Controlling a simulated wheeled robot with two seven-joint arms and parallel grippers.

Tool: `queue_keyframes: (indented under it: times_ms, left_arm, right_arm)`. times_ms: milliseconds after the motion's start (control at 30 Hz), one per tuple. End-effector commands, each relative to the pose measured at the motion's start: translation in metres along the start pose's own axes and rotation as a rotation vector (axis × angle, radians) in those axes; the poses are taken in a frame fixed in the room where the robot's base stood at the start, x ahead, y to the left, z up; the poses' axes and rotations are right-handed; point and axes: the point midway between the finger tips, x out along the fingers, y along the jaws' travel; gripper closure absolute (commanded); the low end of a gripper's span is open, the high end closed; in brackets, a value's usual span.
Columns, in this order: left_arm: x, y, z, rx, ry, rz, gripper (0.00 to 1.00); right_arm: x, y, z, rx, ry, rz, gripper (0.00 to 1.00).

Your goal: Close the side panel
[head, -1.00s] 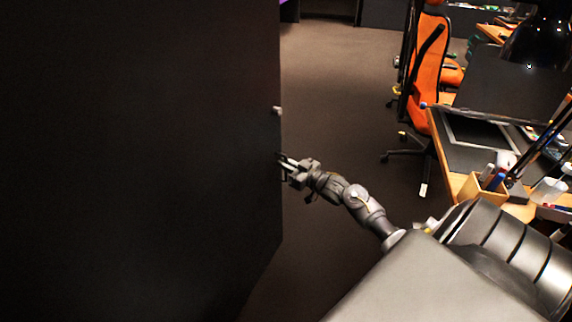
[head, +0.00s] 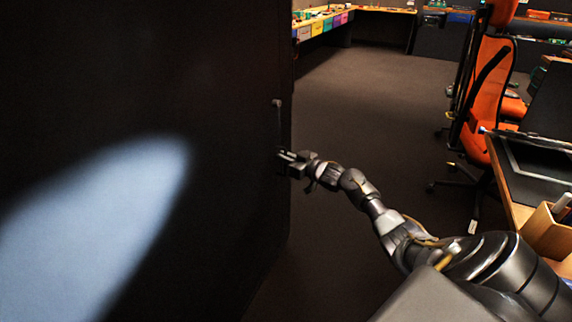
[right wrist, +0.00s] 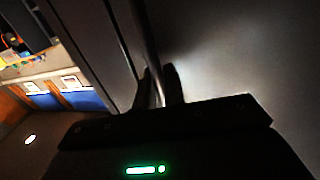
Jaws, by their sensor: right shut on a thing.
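The side panel (head: 215,90) is a large, dark, upright panel filling the left half of the head view. A bright patch of light lies on its lower left. A thin vertical handle (head: 279,122) runs along its right edge. My right gripper (head: 284,156) is at that edge, shut on the handle. In the right wrist view the handle (right wrist: 150,45) is a slim bar passing down between the dark fingers (right wrist: 160,88), with the panel's pale-lit face (right wrist: 250,70) on the right. My left gripper is not in view.
Carpeted floor (head: 370,110) lies open beyond the panel's edge. An orange office chair (head: 488,90) and a desk (head: 515,205) with a wooden box (head: 548,232) stand at the right. Benches with coloured drawers (head: 322,26) line the back.

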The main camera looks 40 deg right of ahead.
Motion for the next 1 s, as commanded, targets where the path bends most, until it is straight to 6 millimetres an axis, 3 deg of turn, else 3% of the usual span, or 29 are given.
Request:
queue_keyframes:
  times_ms: [300,333,433,833,1000]
  left_arm:
    - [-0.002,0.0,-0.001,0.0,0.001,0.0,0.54]
    - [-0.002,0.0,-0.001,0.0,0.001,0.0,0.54]
    - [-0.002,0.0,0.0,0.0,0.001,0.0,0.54]
    - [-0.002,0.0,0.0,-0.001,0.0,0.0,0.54]
    - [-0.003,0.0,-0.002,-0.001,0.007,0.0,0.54]
  right_arm:
    - [0.008,-0.005,-0.005,0.001,0.008,-0.01,1.0]
    - [0.008,-0.005,-0.005,0.001,0.009,-0.011,0.85]
    - [0.008,-0.006,-0.005,0.001,0.01,-0.012,0.74]
    - [0.009,-0.009,-0.006,0.002,0.013,-0.02,0.74]
    - [-0.003,-0.01,-0.004,0.002,0.01,-0.021,0.74]
